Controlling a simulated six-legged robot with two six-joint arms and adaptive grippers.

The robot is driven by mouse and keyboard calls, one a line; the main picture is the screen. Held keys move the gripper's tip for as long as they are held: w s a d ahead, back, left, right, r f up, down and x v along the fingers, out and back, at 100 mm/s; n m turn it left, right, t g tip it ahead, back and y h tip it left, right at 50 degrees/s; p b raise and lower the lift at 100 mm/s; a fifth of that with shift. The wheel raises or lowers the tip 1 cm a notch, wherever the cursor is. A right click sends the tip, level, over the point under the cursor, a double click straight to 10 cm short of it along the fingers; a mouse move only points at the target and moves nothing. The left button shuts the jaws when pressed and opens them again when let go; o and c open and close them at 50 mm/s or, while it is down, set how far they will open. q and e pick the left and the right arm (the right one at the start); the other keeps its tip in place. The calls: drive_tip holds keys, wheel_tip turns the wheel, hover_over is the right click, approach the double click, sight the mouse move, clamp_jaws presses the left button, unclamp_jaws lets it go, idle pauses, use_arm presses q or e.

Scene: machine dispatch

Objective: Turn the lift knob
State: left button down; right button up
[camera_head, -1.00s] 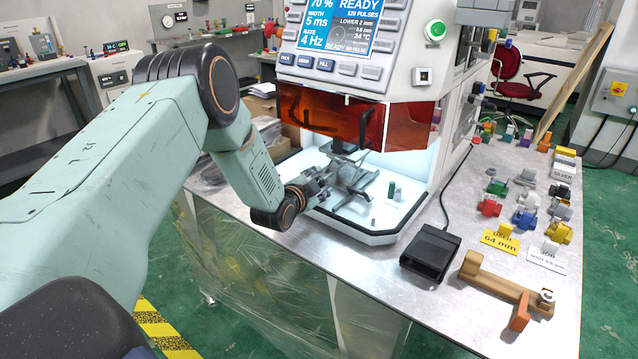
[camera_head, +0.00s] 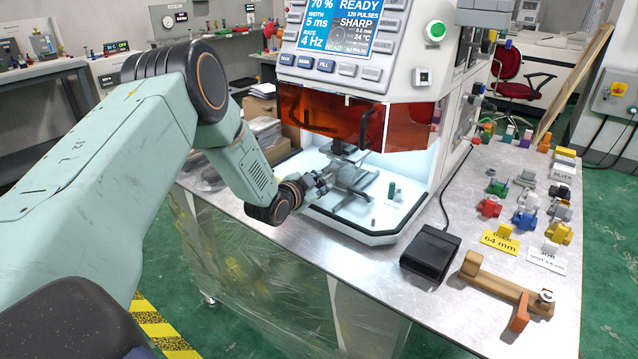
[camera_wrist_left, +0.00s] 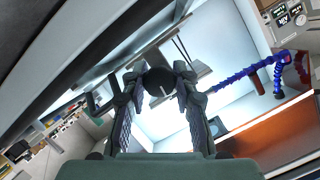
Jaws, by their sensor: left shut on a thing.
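The lift knob (camera_wrist_left: 159,82) is a round dark disc with a pale line across its face, in the middle of the left wrist view. My left gripper (camera_wrist_left: 158,88) has its fingertips closed on the knob from both sides. In the head view my left gripper (camera_head: 320,183) reaches into the front left of the machine's lit chamber, beside the grey lift stand (camera_head: 352,176). The knob itself is hard to make out there. My right gripper is not in view.
An orange shield (camera_head: 325,113) hangs over the chamber opening, above my gripper. A small green cylinder (camera_head: 391,190) stands on the chamber floor. A black pedal (camera_head: 430,254), a wooden-handled tool (camera_head: 505,286) and several coloured blocks lie on the bench to the right.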

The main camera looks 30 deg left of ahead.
use_arm(q)
drive_tip(key=shift+n+h, duration=0.3)
drive_tip(key=shift+n, duration=0.2)
drive_tip(key=c, duration=1)
unclamp_jaws()
drive_tip(key=v, duration=1.2)
drive_tip(key=shift+r, duration=0.1)
